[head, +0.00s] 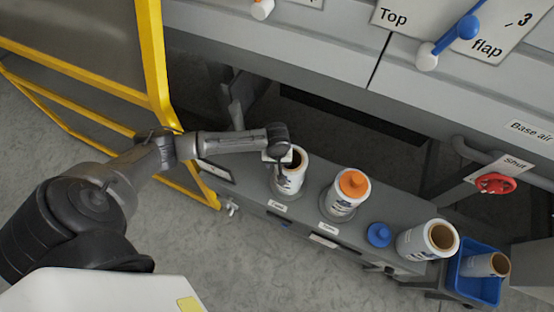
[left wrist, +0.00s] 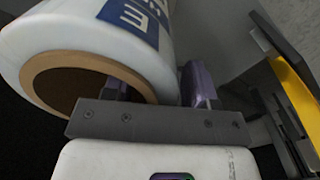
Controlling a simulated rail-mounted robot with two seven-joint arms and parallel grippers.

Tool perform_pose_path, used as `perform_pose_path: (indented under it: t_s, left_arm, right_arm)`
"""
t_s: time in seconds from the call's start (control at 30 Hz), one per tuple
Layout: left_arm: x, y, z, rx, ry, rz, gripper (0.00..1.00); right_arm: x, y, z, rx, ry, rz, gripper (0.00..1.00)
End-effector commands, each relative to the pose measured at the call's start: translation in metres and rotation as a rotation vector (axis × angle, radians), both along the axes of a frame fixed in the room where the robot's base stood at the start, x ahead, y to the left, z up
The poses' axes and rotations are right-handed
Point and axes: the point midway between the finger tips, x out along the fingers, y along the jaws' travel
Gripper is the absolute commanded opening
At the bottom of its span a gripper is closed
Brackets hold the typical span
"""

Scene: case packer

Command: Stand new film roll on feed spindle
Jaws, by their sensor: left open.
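A white film roll (head: 287,183) with blue print and a brown core stands upright at the left end of the grey bench. My left gripper (head: 284,160) is at its top, jaws open. In the left wrist view the roll (left wrist: 75,45) fills the upper left, its core opening facing the camera. One fingertip of the left gripper (left wrist: 158,88) overlaps the core's edge and the other is beside the outer side; contact is unclear. A second roll (head: 341,205) stands to the right under an orange cap (head: 353,183). Any spindle inside the left roll is hidden. My right gripper is out of view.
A blue cap (head: 379,235) sits on the bench (head: 312,215). A blue bin (head: 473,286) holds a smaller roll (head: 484,265). A yellow guard frame (head: 152,55) stands left. A red valve handle (head: 495,184) is at right.

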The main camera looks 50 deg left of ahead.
Motion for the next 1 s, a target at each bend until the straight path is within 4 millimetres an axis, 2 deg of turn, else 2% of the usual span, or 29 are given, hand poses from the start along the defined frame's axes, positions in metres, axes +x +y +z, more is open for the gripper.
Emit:
perform_pose_path:
  t_s: [0.17,0.5,0.7,1.0]
  left_arm:
    - [0.000,0.000,0.010,-0.001,-0.002,-0.001,0.52]
    - [0.001,0.000,0.071,-0.001,-0.003,-0.002,0.52]
    - [0.001,0.000,0.101,-0.001,-0.002,0.000,0.52]
    - [0.000,0.000,0.121,0.000,0.000,0.000,0.52]
  right_arm:
    - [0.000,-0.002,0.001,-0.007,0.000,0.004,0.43]
    - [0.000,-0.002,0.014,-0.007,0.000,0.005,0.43]
    - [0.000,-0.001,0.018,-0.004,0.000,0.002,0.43]
    - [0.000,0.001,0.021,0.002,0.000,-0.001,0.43]
